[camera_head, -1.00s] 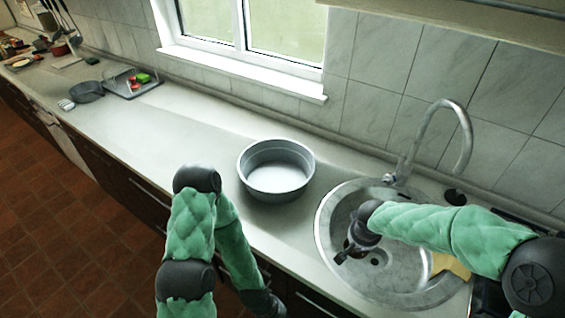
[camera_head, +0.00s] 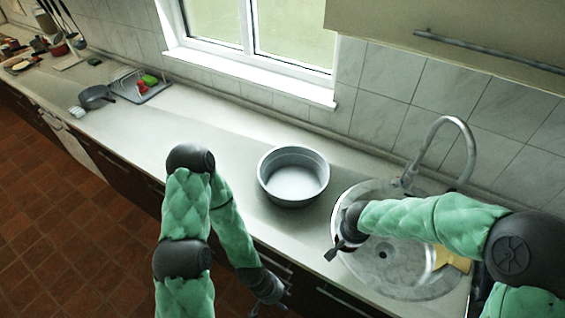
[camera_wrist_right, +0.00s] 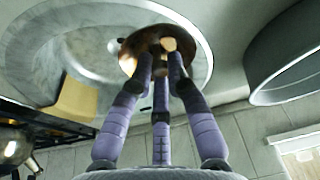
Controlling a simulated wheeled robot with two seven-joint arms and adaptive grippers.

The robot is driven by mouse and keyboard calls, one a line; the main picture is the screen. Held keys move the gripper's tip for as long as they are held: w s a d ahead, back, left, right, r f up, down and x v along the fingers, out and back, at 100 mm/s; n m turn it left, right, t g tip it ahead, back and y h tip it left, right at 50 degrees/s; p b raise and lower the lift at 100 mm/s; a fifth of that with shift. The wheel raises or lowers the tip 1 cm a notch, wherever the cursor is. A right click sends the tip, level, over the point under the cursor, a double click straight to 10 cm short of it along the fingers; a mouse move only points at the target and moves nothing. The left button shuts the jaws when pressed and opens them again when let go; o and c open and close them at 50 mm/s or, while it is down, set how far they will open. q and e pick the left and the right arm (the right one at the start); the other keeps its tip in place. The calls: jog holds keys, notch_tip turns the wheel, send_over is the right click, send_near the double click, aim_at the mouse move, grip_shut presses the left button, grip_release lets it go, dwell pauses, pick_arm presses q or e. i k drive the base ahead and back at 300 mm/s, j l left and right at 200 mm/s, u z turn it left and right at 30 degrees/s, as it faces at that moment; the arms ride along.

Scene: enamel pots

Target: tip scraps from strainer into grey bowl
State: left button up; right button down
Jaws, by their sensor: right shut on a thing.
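The grey bowl (camera_head: 293,178), round and deep with an empty-looking floor, stands on the counter left of the sink. It also shows at the right edge of the right wrist view (camera_wrist_right: 290,68). My right gripper (camera_head: 340,248) is over the sink's left rim, right of and in front of the bowl. In the right wrist view its fingers (camera_wrist_right: 163,62) are shut on a small coppery strainer (camera_wrist_right: 132,46). A pale round piece shows at the fingertips; I cannot tell whether it is a knob or scraps. My left gripper (camera_head: 268,298) hangs low before the cabinets, apparently open and empty.
The round steel sink (camera_head: 400,282) has a curved tap (camera_head: 470,150) behind it. A yellow sponge (camera_head: 452,262) lies at its right side. A dark pan (camera_head: 95,97) and a rack (camera_head: 142,90) stand far left. The counter left of the bowl is clear.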

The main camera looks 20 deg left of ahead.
aim_at(292, 175)
jog(key=j, duration=0.5)
jog(key=k+j, duration=0.15)
jog(key=j, duration=0.85)
jog(key=k+j, duration=0.15)
jog(key=j, duration=0.9)
jog(key=k+z, duration=0.05)
